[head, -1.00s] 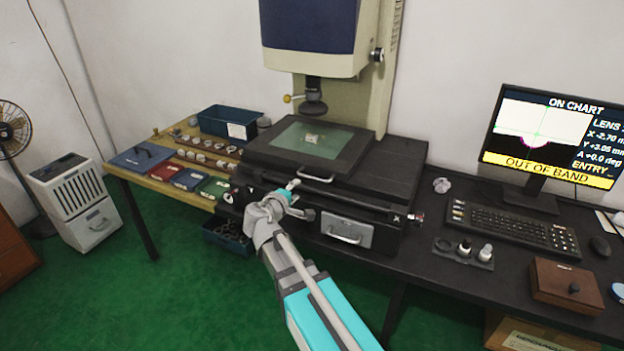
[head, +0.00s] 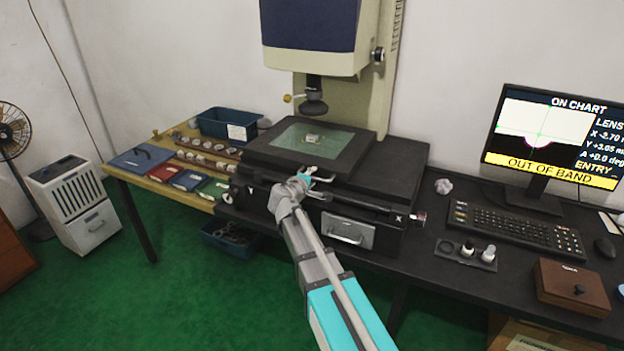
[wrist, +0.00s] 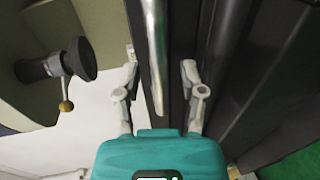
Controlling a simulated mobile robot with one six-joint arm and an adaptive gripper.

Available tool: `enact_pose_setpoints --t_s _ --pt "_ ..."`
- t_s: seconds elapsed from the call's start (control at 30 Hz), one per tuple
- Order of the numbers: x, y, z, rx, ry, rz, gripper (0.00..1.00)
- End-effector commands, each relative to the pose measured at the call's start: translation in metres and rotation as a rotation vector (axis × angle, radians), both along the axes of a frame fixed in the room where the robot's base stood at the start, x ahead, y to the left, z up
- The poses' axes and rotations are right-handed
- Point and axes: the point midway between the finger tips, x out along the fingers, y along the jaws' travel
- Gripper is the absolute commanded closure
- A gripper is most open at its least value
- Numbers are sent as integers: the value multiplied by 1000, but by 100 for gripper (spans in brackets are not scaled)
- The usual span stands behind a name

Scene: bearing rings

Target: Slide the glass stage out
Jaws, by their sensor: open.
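The glass stage (head: 286,136) is a black-framed plate with a greenish glass pane on top of the measuring machine, below its lens. A small pale metal part (head: 312,139) rests on the glass. My gripper (head: 314,178) is at the front edge of the stage, where it partly hides the pull handle. In the wrist view the metal handle bar (wrist: 155,50) runs between the two spread fingers of my gripper (wrist: 160,75). The fingers are open, with a gap to the bar on each side.
A drawer with a handle (head: 347,231) sits lower on the machine front. The lens (head: 314,97) hangs over the stage. A keyboard (head: 515,233) and a monitor (head: 553,135) are to the right, trays and rings to the left. The green floor in front is open.

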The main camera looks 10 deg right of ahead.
Motion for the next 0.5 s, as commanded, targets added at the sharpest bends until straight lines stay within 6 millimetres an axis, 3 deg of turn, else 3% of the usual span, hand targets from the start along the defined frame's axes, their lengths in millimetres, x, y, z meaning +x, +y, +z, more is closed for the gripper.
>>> enact_pose_setpoints --t_s 0.27,0.5 --pt "0 0 0 0 0 0 49" --pt "0 0 0 0 0 0 94"
